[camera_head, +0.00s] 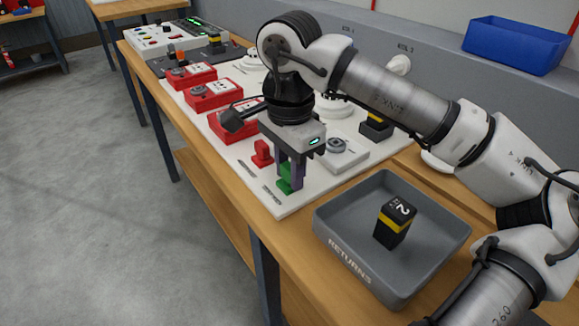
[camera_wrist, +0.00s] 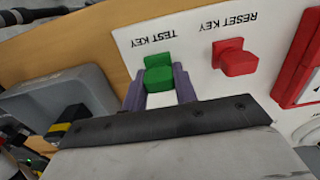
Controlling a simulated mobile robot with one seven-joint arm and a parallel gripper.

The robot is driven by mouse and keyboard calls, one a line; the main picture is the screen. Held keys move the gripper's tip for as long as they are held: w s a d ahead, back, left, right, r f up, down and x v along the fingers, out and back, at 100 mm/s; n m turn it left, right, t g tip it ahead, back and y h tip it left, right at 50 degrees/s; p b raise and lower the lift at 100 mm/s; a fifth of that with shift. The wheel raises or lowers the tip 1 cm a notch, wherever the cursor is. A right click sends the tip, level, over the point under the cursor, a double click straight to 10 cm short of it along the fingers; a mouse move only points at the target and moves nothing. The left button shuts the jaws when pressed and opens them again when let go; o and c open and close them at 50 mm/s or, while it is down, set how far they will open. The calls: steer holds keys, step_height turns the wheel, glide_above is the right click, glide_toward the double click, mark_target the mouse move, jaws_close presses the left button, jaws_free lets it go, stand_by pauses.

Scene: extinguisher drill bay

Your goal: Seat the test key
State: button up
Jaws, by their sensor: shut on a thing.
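The green test key (camera_head: 284,186) is at the near corner of the white board (camera_head: 235,165), beside its printed label. It also shows in the wrist view (camera_wrist: 158,72), just below the upside-down words TEST KEY. My gripper (camera_head: 290,180) points down over it, with its two purple fingers on either side of the key; the fingers also show in the wrist view (camera_wrist: 159,82). The gripper is shut on the key. The key's underside is hidden, so I cannot tell how it meets the board. The red reset key (camera_wrist: 235,57) stands next to it, and also shows in the head view (camera_head: 262,153).
A grey returns tray (camera_head: 338,254) holds a black and yellow battery-like block (camera_head: 395,222), close to the board's near end. Red boxes (camera_head: 213,94) line the board's left side. A blue bin (camera_head: 517,44) sits on the ledge at the back right. Open floor lies left.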

steer(key=shift+f, duration=0.15)
steer(key=o, duration=1.1)
steer(key=shift+o, duration=0.4)
steer(key=shift+o, duration=1.3)
steer(key=shift+r+p, duration=2.45)
steer(key=shift+r, duration=1.15)
